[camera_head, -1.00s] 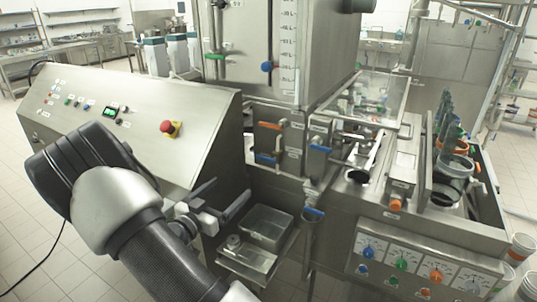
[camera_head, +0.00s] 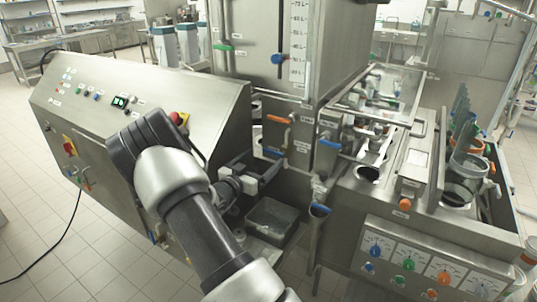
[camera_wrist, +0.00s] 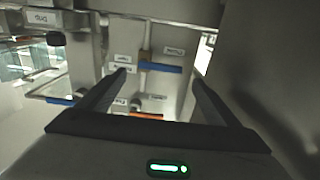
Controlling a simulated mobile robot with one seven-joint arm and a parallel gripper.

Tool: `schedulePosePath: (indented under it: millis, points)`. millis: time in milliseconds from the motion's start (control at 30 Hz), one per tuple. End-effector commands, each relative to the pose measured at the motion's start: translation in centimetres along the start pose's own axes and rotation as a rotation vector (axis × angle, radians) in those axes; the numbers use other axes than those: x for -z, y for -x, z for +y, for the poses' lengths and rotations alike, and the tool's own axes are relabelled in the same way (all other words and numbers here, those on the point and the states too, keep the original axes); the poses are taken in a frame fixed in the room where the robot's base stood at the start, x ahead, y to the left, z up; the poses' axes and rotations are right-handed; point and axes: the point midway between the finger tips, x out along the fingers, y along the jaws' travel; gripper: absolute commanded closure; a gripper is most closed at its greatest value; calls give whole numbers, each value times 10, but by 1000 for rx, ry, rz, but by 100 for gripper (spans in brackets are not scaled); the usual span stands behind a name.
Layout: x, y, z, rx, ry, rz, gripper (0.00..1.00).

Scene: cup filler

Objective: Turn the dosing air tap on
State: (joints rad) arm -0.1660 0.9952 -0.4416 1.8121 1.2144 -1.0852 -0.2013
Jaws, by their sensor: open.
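Several lever taps sit on the steel machine's front, and their labels are too small to read, so I cannot tell which is the dosing air tap. An orange lever (camera_head: 277,119) is above a blue lever (camera_head: 268,152), with another blue lever (camera_head: 329,144) to the right and a lower blue lever (camera_head: 320,209). The wrist view, upside down, shows an orange lever (camera_wrist: 146,116), a blue lever (camera_wrist: 160,67) between the fingers and a blue lever (camera_wrist: 60,101) at the left. My gripper (camera_head: 270,167) is open and empty, just in front of these taps; its fingers also show in the wrist view (camera_wrist: 158,80).
A sloped control panel (camera_head: 150,80) with a red emergency button (camera_head: 180,118) is at the left, close to my arm. A steel tray (camera_head: 272,218) lies below my gripper. A dial panel (camera_head: 420,262) stands at the right.

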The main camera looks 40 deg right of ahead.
Motion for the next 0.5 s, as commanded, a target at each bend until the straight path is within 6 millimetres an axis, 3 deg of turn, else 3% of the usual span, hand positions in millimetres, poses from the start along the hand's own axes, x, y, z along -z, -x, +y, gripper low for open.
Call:
schedulePosePath:
  millis: [200, 500]
  points:
    - [0, -33, 1, -2, 0, 1, 15]
    - [0, -44, 0, 0, 1, 0, 15]
